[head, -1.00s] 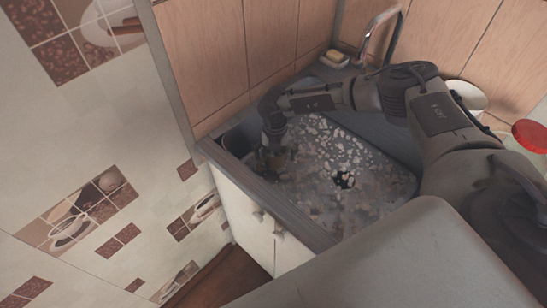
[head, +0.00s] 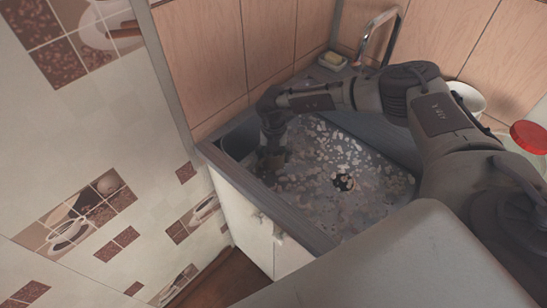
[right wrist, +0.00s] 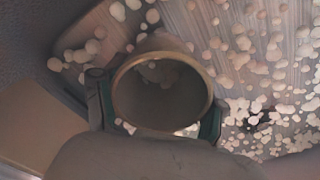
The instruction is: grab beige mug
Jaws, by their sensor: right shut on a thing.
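The beige mug (right wrist: 162,98) shows in the right wrist view as a round open vessel with a tan rim, its mouth facing the camera. My right gripper (right wrist: 157,108) has one finger on each side of it and is shut on it. In the head view my right gripper (head: 272,156) reaches down into the left part of the sink, close to its bottom. There the mug is small, dark and mostly hidden by the gripper. My left gripper is not in view.
The speckled sink (head: 325,210) has a dark drain (head: 344,182). A faucet (head: 378,38) and a soap dish (head: 333,60) stand behind it. A white pot (head: 468,98) and a red round thing (head: 530,136) are at the right. The sink's left wall is close to the gripper.

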